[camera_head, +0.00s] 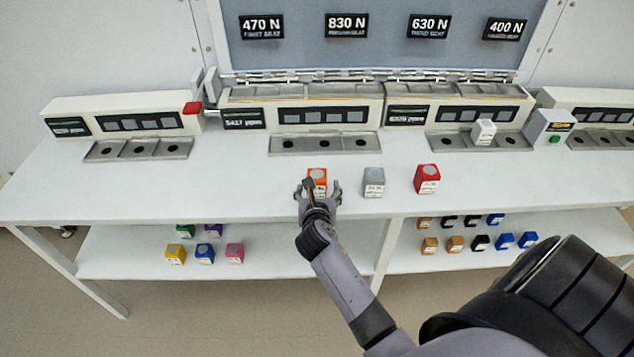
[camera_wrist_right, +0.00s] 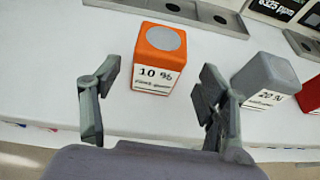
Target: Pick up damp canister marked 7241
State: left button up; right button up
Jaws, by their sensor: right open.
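An orange canister (camera_head: 317,174) stands upright on the white bench; in the right wrist view its label (camera_wrist_right: 157,78) reads "10 %". A grey canister (camera_head: 373,180), labelled "20 %" in the right wrist view, and a red canister (camera_head: 428,177) stand to its right. I cannot read 7241 on any canister, nor tell which is damp. My right gripper (camera_head: 319,187) is open and empty at the front of the orange canister. In the right wrist view its fingers lie left and right of that canister, with the canister beyond them. My left gripper is not in view.
Slotted metal trays (camera_head: 325,144) and display units run along the bench's back. A white canister (camera_head: 484,132) stands at the right tray. Several coloured canisters sit on the lower shelf (camera_head: 130,251). The bench top (camera_head: 180,183) is clear left of the orange canister.

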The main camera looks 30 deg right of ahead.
jog(key=shift+x, duration=2.7)
jog(key=shift+w+a+r, duration=0.1)
jog(key=shift+a+r, duration=0.05)
jog(key=shift+a, duration=0.05)
jog(key=shift+c, duration=0.3)
jog(key=shift+c, duration=0.7)
jog(key=c, duration=1.1)
